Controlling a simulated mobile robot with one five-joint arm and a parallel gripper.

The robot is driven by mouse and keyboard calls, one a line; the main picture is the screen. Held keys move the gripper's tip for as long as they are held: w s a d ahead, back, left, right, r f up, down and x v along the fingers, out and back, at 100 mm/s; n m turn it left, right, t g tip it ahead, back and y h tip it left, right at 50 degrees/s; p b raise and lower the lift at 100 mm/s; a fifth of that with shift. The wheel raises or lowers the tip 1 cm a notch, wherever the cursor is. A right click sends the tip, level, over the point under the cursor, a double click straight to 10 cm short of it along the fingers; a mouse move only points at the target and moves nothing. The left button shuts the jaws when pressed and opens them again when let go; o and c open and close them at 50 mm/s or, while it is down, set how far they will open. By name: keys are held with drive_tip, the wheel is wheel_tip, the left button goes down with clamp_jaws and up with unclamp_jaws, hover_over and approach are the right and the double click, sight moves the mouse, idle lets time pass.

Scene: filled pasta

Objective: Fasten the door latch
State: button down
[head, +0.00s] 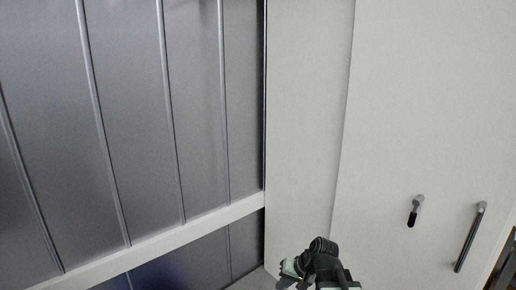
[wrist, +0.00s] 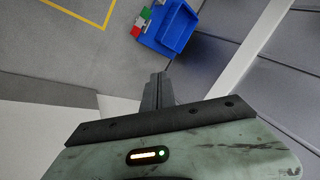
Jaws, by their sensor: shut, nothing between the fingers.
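The white door (head: 400,120) fills the right side of the head view. A small latch (head: 415,210) with a light metal top and a dark lower end hangs on it, and a long dark bar handle (head: 470,237) is to its right. My gripper (wrist: 160,77) is shut and empty in the wrist view, its fingers together over the floor. In the head view my arm shows at the bottom, left of the latch and apart from it; the fingertips are not clear there. The latch is not in the wrist view.
A grey ribbed wall (head: 150,100) with a white rail (head: 170,238) stands at the left. In the wrist view, a blue bin (wrist: 172,27) lies ahead, with small red, green and white items beside it. A yellow line (wrist: 85,18) marks the open grey floor.

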drive_tip(key=s+d+f+n+g+h, duration=0.1)
drive_tip(key=s+d+f+g+h, duration=0.2)
drive_tip(key=s+d+h, duration=0.2)
drive_tip(key=s+d, duration=0.3)
drive_tip(key=shift+s+d, duration=0.25)
drive_tip(key=shift+s, duration=0.1)
